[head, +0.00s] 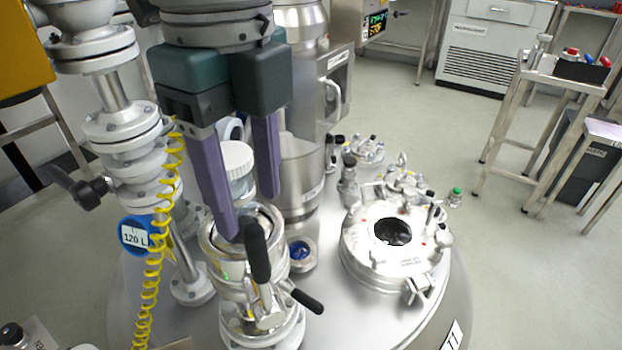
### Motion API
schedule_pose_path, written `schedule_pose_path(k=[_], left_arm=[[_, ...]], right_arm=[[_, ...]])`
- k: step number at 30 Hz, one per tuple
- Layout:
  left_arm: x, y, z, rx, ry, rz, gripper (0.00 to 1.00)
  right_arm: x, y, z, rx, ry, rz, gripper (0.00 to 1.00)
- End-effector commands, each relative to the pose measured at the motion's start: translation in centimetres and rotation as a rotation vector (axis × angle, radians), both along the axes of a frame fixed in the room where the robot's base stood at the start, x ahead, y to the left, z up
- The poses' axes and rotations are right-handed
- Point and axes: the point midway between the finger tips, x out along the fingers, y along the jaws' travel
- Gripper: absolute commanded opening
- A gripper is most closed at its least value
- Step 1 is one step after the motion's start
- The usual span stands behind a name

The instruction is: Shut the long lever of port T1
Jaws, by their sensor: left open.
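A metal port fitting (238,287) with clamps stands on the reactor lid in the lower middle. A black-handled lever (257,252) stands upright at its front. A second black handle (307,301) sticks out low to the right. I cannot tell for sure which one is the long lever. My left gripper (248,208) has purple fingers and comes down from above. It is open, its fingertips just above and behind the upright handle, partly hiding the fitting. My right gripper is not in view.
A white-capped bottle (235,160) stands behind the fingers. A piped column with a yellow coiled hose (152,290) is close on the left. A steel cylinder (303,150) stands behind. A round manway flange (365,247) lies to the right. A steel stand (540,75) is farther right.

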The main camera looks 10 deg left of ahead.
Motion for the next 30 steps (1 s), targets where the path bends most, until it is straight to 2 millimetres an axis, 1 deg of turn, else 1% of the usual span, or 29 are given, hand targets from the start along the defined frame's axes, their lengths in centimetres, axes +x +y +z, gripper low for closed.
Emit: schedule_pose_path(k=[5, 9, 12, 15, 20, 27, 29, 30], left_arm=[[-0.1, 0.0, -2.7, 0.001, 0.004, 0.002, 0.56], [-0.1, 0.0, -5.5, 0.001, 0.003, 0.002, 0.56], [-0.1, 0.0, -7.3, 0.001, 0.003, 0.001, 0.56], [-0.1, 0.0, -8.5, 0.000, 0.001, 0.001, 0.56], [-0.1, 0.0, -9.4, 0.001, 0.000, 0.001, 0.56], [-0.1, 0.0, -9.4, 0.000, -0.001, 0.001, 0.56], [-0.1, 0.0, -9.4, 0.000, -0.001, 0.001, 0.50], [-0.1, 0.0, -9.4, 0.000, -0.001, 0.001, 0.46]], right_arm=[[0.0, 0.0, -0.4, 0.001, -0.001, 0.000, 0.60], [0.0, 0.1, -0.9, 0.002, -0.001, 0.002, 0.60], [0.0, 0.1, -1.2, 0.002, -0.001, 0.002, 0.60], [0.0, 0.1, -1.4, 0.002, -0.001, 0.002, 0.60], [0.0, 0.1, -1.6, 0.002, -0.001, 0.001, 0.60], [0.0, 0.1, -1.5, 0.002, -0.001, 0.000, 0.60], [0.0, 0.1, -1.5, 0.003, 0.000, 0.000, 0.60], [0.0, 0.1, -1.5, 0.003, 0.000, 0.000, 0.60]])
